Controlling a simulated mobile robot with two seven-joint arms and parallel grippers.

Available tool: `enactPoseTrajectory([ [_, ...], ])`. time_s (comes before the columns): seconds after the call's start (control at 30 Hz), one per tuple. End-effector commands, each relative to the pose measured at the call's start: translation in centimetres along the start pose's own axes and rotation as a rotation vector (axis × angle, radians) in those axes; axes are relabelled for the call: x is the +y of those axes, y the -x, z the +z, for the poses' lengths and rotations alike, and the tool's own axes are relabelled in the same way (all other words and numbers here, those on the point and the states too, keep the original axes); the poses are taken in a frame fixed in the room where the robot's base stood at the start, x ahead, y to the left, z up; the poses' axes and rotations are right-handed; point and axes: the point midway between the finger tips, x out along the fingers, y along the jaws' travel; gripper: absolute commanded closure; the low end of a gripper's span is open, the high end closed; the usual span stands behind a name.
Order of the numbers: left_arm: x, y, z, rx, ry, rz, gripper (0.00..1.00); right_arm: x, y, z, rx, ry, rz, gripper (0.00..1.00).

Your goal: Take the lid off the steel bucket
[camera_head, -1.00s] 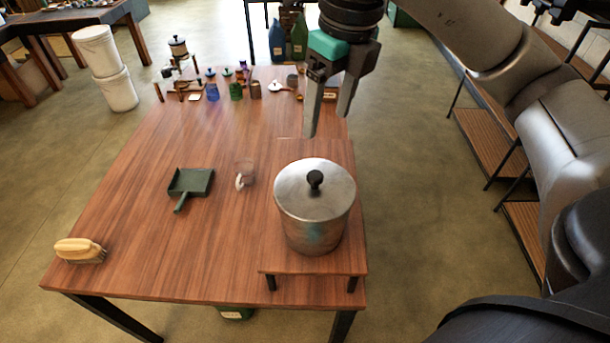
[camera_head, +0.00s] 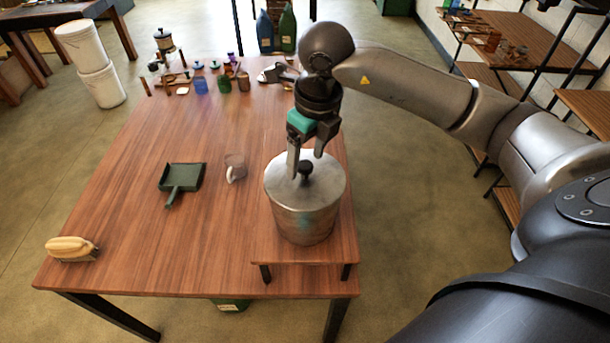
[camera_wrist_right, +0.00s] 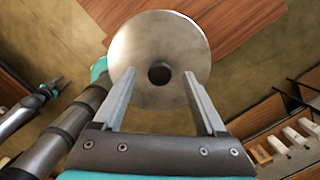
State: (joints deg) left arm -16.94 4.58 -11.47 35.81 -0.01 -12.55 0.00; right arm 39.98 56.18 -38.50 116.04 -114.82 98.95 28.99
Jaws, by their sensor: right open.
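The steel bucket (camera_head: 303,225) stands on a low wooden stand at the table's near right. Its round metal lid (camera_head: 326,188) is on it, with a black knob (camera_head: 305,168) at the centre. My right gripper (camera_head: 305,168) is open above the lid, pointing down, with its fingers at about the knob in the head view. In the right wrist view, the knob (camera_wrist_right: 159,73) shows between and a little beyond the open fingertips (camera_wrist_right: 160,74), over the lid (camera_wrist_right: 150,32). Whether the fingers touch the lid is unclear. My left gripper is not in the head view.
A green dustpan (camera_head: 183,177), a clear cup (camera_head: 235,166) and a brush (camera_head: 71,248) lie left of the bucket on the table (camera_head: 140,235). Several small jars and tools stand at the far end. The table's middle is mostly clear.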

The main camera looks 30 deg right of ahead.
Motion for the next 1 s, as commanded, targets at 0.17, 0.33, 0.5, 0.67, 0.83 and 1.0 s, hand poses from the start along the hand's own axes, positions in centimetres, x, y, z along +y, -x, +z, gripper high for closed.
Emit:
enactPoseTrajectory([
  [0.17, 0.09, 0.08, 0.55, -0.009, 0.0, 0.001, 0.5, -0.01, -1.01, -0.04, 0.001, 0.001, -0.001, 0.26],
  [0.33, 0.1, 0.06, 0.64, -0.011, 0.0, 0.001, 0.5, -0.01, -0.97, -0.02, 0.0, 0.001, -0.001, 0.27],
  [0.5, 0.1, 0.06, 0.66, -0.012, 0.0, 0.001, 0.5, -0.01, -0.94, -0.01, 0.0, 0.001, -0.001, 0.46],
  [0.67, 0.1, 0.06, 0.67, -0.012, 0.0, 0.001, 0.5, -0.01, -0.93, -0.01, -0.001, 0.0, -0.001, 0.64],
  [0.83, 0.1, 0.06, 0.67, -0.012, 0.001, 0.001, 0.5, -0.01, -0.92, 0.0, -0.001, 0.0, -0.001, 0.83],
  [1.0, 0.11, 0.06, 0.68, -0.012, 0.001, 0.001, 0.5, -0.01, -0.91, 0.0, -0.001, 0.0, -0.001, 1.0],
])
